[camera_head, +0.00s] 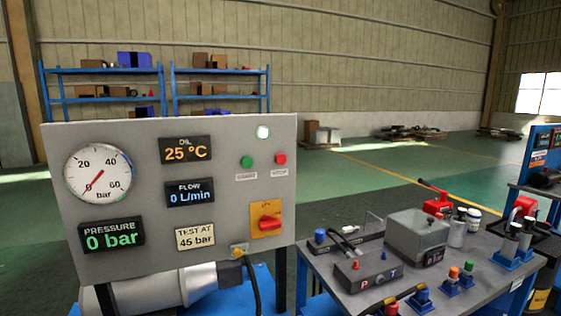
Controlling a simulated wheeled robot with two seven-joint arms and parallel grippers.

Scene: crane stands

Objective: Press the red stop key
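The red stop key (280,159) is a small round red button on the upper right of a grey control panel (130,142), with a small label under it. A green button (247,162) sits just to its left, also labelled. A white lamp (263,132) is above the two and looks pale and bright. The panel displays read 25 °C oil, 0 L/min flow and 0 bar pressure. Neither of my grippers shows in the head view, and nothing covers the red key.
A red rotary switch on a yellow plate (257,206) is below the keys. A black cable (254,287) hangs below the panel. Blue shelves (108,71) stand far behind.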

